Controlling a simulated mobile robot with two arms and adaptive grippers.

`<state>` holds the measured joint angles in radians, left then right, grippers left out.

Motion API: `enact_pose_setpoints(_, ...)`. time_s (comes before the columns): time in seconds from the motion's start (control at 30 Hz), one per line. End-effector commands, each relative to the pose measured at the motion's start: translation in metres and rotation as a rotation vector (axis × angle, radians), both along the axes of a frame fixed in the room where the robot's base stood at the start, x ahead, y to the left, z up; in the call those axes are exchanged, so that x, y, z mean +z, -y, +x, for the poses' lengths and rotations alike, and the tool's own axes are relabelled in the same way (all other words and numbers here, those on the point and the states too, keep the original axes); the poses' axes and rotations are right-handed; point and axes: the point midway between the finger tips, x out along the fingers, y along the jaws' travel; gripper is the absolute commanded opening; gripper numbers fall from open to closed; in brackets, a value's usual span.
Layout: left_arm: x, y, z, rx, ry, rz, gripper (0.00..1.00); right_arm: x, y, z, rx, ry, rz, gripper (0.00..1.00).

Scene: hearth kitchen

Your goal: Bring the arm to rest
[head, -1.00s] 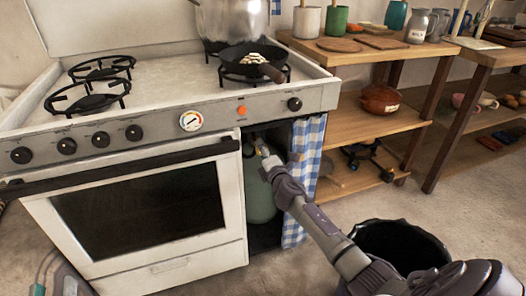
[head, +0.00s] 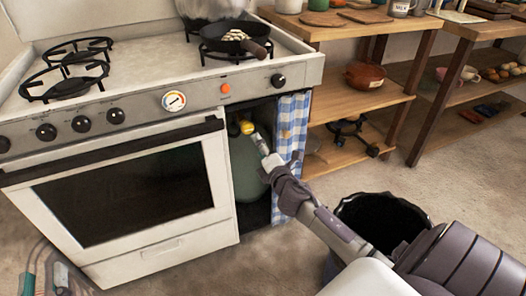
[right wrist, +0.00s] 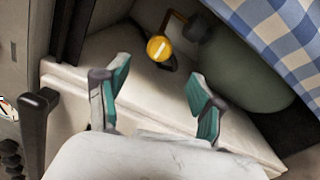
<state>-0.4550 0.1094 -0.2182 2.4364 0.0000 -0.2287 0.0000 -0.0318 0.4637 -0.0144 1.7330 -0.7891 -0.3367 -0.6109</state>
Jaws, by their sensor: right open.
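My right arm reaches from the lower right to the curtained space beside the oven. In the right wrist view my right gripper (right wrist: 157,92) is open and empty, its two teal-padded fingers well apart. Beyond them is a round yellow valve knob (right wrist: 160,48) on a green gas cylinder (right wrist: 236,65). In the head view the knob (head: 247,128) and the cylinder (head: 246,168) show just past the end of the right arm, with a gap from the fingers. My left gripper (head: 44,280) is at the lower left, low in front of the oven, fingers apart and empty.
The white stove (head: 130,90) carries a black pan (head: 236,45) and a metal pot. A blue checked curtain (head: 290,130) hangs right of the cylinder. A black bin (head: 385,218) stands by my right arm. Wooden shelves (head: 360,98) are at the right.

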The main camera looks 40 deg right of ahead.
Motion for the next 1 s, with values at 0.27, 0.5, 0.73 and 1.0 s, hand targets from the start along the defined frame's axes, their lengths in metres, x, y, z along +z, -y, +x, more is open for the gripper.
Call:
enact_pose_setpoints(0.27, 0.000, 0.000, 0.000, 0.000, 0.000, 0.000, 0.40, 0.000, -0.004, -0.020, -0.001, 0.000, 0.001, 0.67)
enact_pose_setpoints(0.5, 0.000, 0.000, 0.000, 0.000, 0.000, 0.000, 0.40, 0.000, -0.004, -0.020, -0.001, 0.000, 0.001, 0.67)
enact_pose_setpoints(0.73, 0.000, 0.000, 0.000, 0.001, 0.000, 0.000, 0.40, 0.000, -0.004, -0.019, -0.001, 0.000, 0.001, 0.67)
enact_pose_setpoints(1.0, 0.000, 0.000, 0.000, 0.000, 0.000, 0.000, 0.40, -0.003, -0.076, -0.042, 0.119, 0.035, 0.343, 0.67)
